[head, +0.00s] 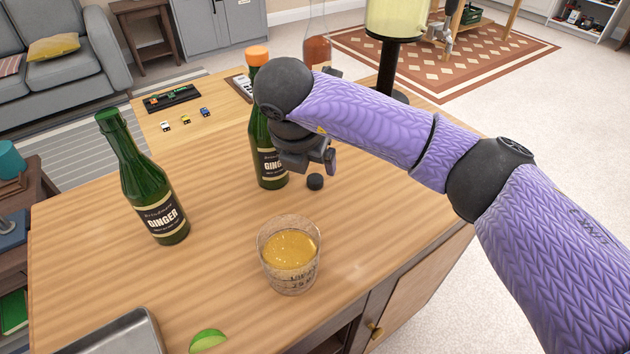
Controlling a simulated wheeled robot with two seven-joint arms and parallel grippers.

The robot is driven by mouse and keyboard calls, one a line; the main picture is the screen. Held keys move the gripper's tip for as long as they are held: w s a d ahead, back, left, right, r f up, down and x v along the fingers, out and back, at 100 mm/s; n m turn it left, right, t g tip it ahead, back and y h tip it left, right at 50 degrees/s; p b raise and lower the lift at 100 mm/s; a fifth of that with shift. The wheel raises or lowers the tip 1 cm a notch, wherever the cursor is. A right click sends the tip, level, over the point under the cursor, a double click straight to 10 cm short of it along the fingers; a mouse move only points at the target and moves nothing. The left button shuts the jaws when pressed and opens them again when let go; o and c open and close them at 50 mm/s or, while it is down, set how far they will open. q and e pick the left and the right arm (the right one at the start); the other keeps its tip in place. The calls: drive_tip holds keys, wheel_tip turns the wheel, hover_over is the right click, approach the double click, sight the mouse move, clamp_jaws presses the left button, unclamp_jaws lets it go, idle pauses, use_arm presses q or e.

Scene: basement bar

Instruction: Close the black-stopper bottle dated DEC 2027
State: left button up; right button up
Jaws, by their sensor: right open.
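A green ginger bottle with a green top (153,185) stands at the left. No date is readable on any bottle. My left gripper is out of view.
A glass of amber drink (290,258) stands at the front middle. A lime piece (208,340) and a metal tray (122,335) are at the front edge. Small toy cars (185,119) and a black tray (172,97) lie at the back left. The counter between the bottles is clear.

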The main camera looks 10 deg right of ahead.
sight(314, 179)
drive_tip(key=b+x, duration=0.1)
drive_tip(key=x, duration=0.1)
drive_tip(key=b+x, duration=0.1)
drive_tip(key=x, duration=0.2)
drive_tip(key=shift+s+f+b, duration=0.1)
drive_tip(key=shift+s+b, duration=0.1)
drive_tip(key=shift+b, duration=0.2)
drive_tip(key=shift+w+f, duration=0.1)
drive_tip(key=shift+f, duration=0.1)
drive_tip(key=shift+r, duration=0.15)
clamp_jaws()
